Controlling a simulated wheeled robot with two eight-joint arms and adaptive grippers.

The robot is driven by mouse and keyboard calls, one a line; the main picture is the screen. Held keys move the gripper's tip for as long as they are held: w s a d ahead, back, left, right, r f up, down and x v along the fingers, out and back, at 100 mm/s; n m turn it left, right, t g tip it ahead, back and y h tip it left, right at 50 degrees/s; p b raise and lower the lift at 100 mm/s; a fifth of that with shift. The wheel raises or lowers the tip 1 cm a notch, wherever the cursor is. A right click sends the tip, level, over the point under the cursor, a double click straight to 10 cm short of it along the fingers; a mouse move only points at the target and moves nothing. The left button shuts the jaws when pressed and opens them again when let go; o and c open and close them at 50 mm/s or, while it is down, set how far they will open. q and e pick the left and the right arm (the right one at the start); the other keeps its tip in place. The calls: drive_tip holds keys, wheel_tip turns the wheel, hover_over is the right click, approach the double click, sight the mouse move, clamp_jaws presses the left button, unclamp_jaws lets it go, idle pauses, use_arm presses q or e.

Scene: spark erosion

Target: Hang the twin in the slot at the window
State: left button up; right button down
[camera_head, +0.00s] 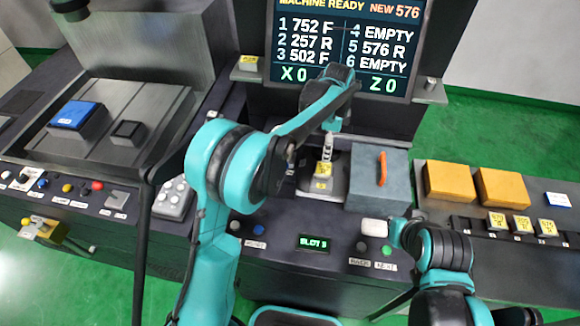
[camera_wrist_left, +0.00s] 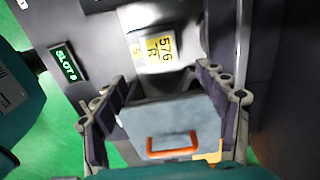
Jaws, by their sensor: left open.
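A piece with a yellow tag (camera_head: 322,172) sits in the window below the screen; in the left wrist view the tag (camera_wrist_left: 158,48) reads 576 R. My left gripper (camera_wrist_left: 160,74) is open and empty above the window, its fingers spread apart. The grey cover (camera_head: 365,192) with an orange handle stands just right of the window; it also shows between and below the fingers in the left wrist view (camera_wrist_left: 182,112). Several small yellow-tagged pieces (camera_head: 522,224) stand in a rack at the right; their tags are hard to read. Which one is the twin I cannot tell.
The screen (camera_head: 345,45) lists slot 5 as 576 R, slots 4 and 6 empty, and NEW 576. A small slot display (camera_head: 313,243) and buttons (camera_head: 372,246) lie in front of the window. Two orange blocks (camera_head: 450,182) stand behind the rack. My left forearm hides part of the panel.

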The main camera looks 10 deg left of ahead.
use_arm(q)
drive_tip(key=s+a+r+n+t, duration=0.3)
drive_tip(key=s+a+r+n, duration=0.7)
drive_tip(key=s, duration=0.3)
drive_tip(key=s+a+f+n+t, duration=0.2)
drive_tip(key=s+a+n, duration=0.2)
drive_tip(key=s, duration=0.3)
drive_tip(key=s+a+f+n+t, duration=0.1)
drive_tip(key=s+a+n+t, duration=0.1)
drive_tip(key=s, duration=0.4)
drive_tip(key=shift+s+a+f+n, duration=0.35)
drive_tip(key=shift+a+n, duration=0.55)
drive_tip(key=shift+n, duration=0.1)
wheel_tip(320, 180, down, 8)
drive_tip(key=b, duration=0.8)
drive_tip(key=shift+f, duration=0.1)
